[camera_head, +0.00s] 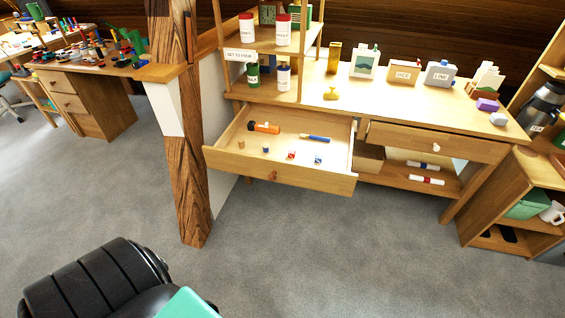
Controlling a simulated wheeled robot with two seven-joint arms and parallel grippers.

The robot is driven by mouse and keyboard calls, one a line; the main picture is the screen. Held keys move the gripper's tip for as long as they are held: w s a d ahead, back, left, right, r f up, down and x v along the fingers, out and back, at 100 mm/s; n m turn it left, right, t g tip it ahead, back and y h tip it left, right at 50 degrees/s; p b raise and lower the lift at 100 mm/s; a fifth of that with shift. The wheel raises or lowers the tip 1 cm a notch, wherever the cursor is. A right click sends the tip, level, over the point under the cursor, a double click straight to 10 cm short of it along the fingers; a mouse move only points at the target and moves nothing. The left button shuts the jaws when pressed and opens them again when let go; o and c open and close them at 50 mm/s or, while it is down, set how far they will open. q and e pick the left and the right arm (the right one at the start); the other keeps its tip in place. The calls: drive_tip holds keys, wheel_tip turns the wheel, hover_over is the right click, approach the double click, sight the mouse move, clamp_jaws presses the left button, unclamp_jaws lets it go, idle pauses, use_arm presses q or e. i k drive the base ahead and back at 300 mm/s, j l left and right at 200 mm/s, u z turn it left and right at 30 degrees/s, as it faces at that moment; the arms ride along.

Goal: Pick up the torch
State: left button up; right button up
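An orange and black object (264,127), which looks like the torch, lies on its side in the open drawer (278,176) of the wooden desk, near the drawer's back left. Nothing is touching it. Neither of my grippers is in the head view.
A blue and yellow tool (315,138) and several small items share the drawer. A patterned wooden post (190,150) stands just left of it. Shelves with bottles (284,29) rise behind it. A second drawer (436,145) is to the right. Grey floor (330,255) in front is clear.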

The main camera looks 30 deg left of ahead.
sight(252, 125)
drive_tip(key=u, duration=1.25)
drive_tip(key=i+z, duration=0.1)
drive_tip(key=i, duration=0.2)
